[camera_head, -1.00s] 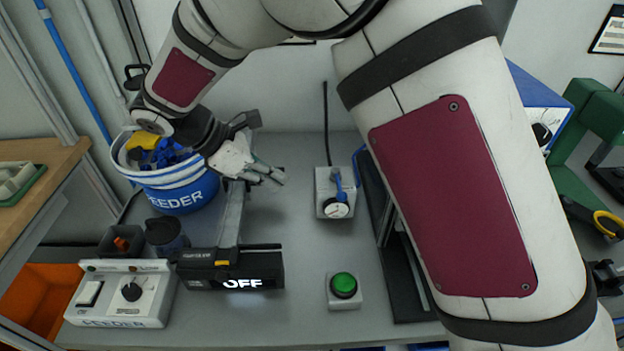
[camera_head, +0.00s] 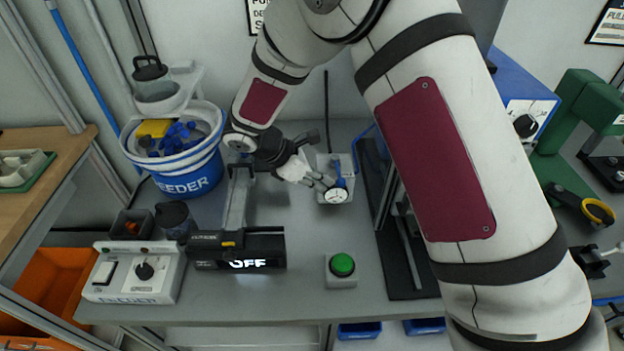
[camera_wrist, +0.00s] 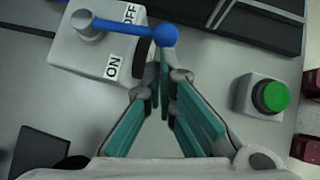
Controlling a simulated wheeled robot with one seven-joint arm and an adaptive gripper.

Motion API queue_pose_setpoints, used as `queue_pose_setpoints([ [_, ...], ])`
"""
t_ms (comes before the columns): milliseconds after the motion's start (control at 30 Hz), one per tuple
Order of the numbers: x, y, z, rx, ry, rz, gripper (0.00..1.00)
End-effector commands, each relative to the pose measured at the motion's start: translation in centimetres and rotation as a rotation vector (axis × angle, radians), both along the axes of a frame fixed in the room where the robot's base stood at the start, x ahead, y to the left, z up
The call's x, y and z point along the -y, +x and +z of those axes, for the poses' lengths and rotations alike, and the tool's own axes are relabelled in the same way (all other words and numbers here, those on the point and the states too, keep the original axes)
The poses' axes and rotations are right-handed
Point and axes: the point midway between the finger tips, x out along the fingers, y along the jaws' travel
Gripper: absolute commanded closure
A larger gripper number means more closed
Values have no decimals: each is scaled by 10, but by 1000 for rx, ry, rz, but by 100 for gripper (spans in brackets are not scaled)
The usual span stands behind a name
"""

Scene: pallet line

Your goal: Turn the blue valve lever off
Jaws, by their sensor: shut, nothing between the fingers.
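The blue valve lever (camera_wrist: 130,27) shows in the wrist view.
A green button (camera_head: 342,264) on a grey box stands in front of the valve. A black unit (camera_head: 240,251) showing OFF, a white feeder control box (camera_head: 133,273) and a blue-and-white feeder bucket (camera_head: 190,172) stand to the left. A dark rail frame is to the right.

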Motion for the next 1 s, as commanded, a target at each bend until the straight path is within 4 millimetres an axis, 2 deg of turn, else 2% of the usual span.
queue_pose_setpoints([
  [367, 1, 0, 0, 0, 0, 4, 100],
  [1000, 12, -4, 0, 1, -1, 116, 100],
])
